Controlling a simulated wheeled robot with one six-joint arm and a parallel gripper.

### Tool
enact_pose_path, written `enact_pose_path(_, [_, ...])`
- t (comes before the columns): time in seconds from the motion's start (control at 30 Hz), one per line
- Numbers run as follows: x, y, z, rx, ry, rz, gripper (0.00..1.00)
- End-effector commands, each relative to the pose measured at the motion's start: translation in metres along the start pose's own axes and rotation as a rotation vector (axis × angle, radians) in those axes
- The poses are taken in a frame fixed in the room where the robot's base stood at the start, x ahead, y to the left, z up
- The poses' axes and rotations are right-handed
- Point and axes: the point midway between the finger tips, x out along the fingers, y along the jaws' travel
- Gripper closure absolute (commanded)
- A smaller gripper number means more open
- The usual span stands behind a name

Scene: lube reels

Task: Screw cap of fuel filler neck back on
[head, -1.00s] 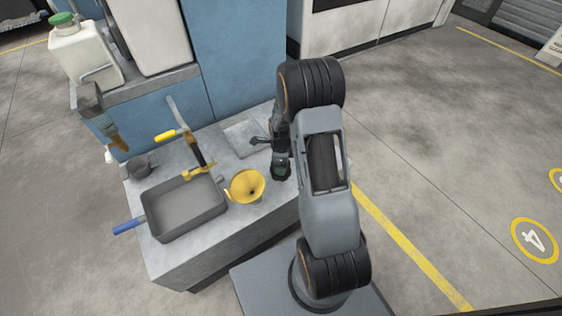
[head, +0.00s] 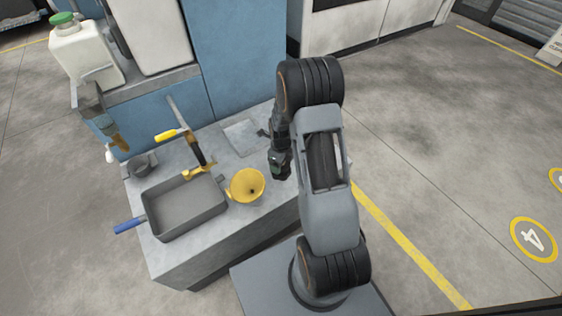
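I cannot pick out a fuel filler neck or its loose cap for certain. A white jug (head: 85,52) with a green cap (head: 61,18) on its top stands on the raised shelf at the upper left. My gripper (head: 263,133) is mostly hidden behind my dark wrist. Only a small dark part of it shows, above the right side of the workbench near a flat grey plate (head: 240,136). I cannot see whether its fingers are apart or hold anything.
The grey workbench (head: 175,272) carries a grey tray (head: 183,212), a yellow funnel (head: 246,187), a small dark cup (head: 142,165) and a yellow-handled tool (head: 168,134). A blue handle (head: 128,227) juts past the left edge. Open floor lies to the right.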

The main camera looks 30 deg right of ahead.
Motion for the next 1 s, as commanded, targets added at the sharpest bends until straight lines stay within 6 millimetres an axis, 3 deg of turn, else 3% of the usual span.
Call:
enact_pose_path(0.13, [-0.0004, 0.0000, 0.0002, 0.062, 0.000, 0.000, 0.52])
enact_pose_path(0.43, [0.0000, 0.0008, 0.0004, 0.399, -0.001, 0.000, 0.52])
enact_pose_path(0.77, [0.0004, 0.0009, 0.0004, 0.450, -0.001, 0.000, 0.52])
enact_pose_path(0.8, [0.0004, 0.0009, 0.0004, 0.450, -0.001, 0.000, 0.23])
enact_pose_path(1.0, [0.0004, 0.0009, 0.0003, 0.449, 0.000, 0.000, 0.04])
